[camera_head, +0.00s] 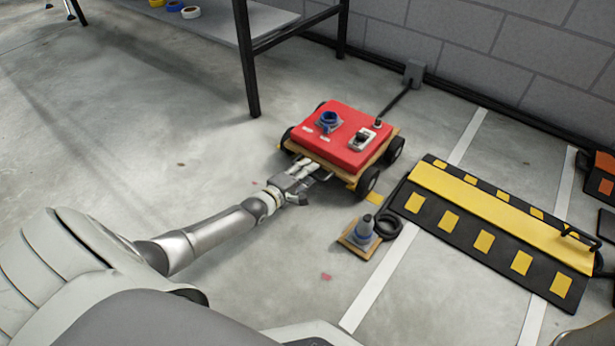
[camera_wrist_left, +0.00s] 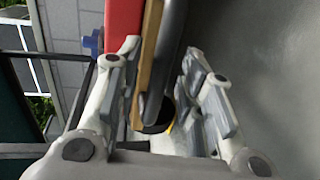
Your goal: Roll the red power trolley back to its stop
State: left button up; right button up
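The red power trolley (camera_head: 337,142) stands on the floor on black wheels, with a wooden base under its red body. A blue round fitting and a grey-white switch sit on top. My left gripper (camera_head: 308,172) is at the trolley's near side, low by the wooden base. In the left wrist view my left gripper (camera_wrist_left: 160,62) has its fingers apart. The wooden base edge and a grey bar (camera_wrist_left: 172,50) lie between them, with a gap on the right side. I cannot tell whether a finger touches. No stop can be made out for certain. My right gripper is not in view.
A grey wall box (camera_head: 413,72) has a cable towards the trolley. A black-and-yellow ramp (camera_head: 480,210) lies to the right. A dark-legged table (camera_head: 250,70) is behind left. Floor at left is clear.

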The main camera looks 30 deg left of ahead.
pick_arm(q)
jog(key=shift+w, duration=0.35)
grip_shut()
